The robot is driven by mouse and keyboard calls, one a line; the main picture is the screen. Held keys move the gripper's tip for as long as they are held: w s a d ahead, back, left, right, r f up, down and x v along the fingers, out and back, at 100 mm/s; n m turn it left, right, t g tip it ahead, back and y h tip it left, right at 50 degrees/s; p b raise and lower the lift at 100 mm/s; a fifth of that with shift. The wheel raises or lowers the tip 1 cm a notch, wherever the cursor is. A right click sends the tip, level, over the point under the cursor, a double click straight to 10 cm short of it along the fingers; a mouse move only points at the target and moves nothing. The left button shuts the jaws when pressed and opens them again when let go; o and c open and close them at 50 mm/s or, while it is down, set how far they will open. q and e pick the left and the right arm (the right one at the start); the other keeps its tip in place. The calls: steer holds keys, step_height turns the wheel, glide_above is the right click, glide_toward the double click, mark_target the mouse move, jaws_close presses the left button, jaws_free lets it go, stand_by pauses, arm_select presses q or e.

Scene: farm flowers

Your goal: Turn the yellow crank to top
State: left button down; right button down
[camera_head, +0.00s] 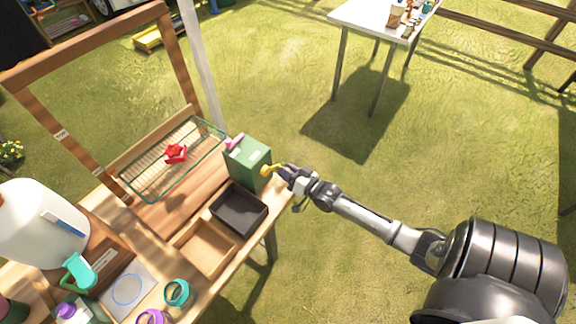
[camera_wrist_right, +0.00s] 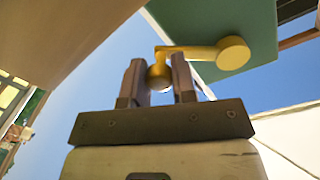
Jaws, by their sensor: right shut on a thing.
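The yellow crank (camera_head: 268,170) is on the side of a green box (camera_head: 244,160) at the table's right end. In the right wrist view the crank (camera_wrist_right: 195,53) shows as a bar with a round hub (camera_wrist_right: 233,53) against the green box (camera_wrist_right: 215,22) and a knob (camera_wrist_right: 158,76) at its other end. My right gripper (camera_wrist_right: 160,75) is shut on the knob, with one finger on each side of it. In the head view my right gripper (camera_head: 283,173) reaches the crank from the right. My left gripper is not in view.
A black tray (camera_head: 239,209) and a wooden tray (camera_head: 205,248) sit in front of the green box. A wire rack (camera_head: 172,165) with a red flower (camera_head: 176,153) stands behind. A white container (camera_head: 40,222) is at left. Open grass lies to the right.

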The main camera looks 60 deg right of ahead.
steer(key=shift+a+f+m, duration=0.15)
steer(key=shift+f+m, duration=0.05)
steer(key=shift+m, duration=0.2)
steer(key=shift+f, duration=0.1)
steer(key=c, duration=0.9)
jaws_free()
steer(key=shift+c, duration=0.2)
